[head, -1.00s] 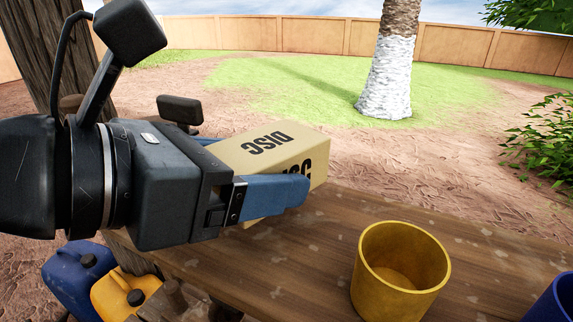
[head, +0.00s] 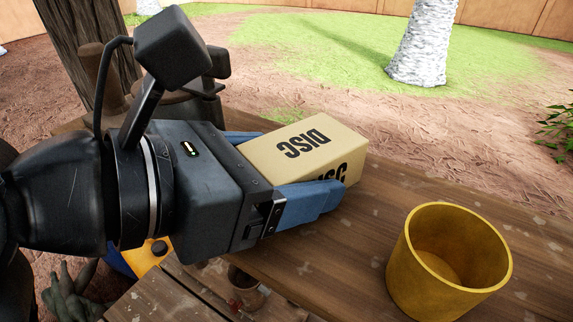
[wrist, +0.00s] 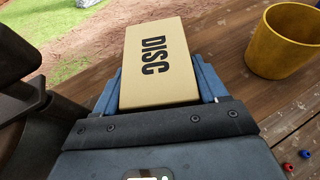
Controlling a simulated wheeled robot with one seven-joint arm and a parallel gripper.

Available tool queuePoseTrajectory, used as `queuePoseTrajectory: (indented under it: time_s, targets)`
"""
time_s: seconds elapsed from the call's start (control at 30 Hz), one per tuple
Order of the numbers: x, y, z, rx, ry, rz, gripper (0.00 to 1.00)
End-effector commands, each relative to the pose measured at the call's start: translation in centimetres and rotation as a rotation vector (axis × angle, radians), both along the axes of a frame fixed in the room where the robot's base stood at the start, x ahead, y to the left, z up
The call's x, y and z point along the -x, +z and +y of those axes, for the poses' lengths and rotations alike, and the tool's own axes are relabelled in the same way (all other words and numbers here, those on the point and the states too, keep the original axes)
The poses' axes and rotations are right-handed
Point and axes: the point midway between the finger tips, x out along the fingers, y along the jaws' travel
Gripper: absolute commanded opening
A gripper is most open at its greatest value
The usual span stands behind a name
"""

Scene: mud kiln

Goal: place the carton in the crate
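The carton is a tan box (head: 305,148) marked "DISC" on its top and side. My gripper (head: 290,170) has its two blue fingers on either side of the carton, and it appears shut on it. In the wrist view the carton (wrist: 158,65) lies lengthwise between the fingers (wrist: 158,85), its far end sticking out beyond them. The carton is over the wooden table, and I cannot tell whether it touches the top. No crate can be made out in these frames.
A yellow pot (head: 450,262) stands on the wooden table (head: 380,200) to the right of my gripper; it also shows in the wrist view (wrist: 285,42). Small red and blue pieces (wrist: 305,153) lie at the lower right. A tree trunk (head: 75,50) rises at the left.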

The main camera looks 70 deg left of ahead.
Motion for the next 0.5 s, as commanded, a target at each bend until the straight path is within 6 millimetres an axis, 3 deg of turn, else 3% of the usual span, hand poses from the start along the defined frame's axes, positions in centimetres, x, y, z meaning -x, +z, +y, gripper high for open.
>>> queuePoseTrajectory:
  time_s: [0.1, 0.5]
  targets:
    - [-0.01, 0.04, 0.00, 0.000, 0.000, 0.001, 0.81]
    - [0.43, 0.51, -0.02, 0.000, 0.003, 0.000, 0.81]
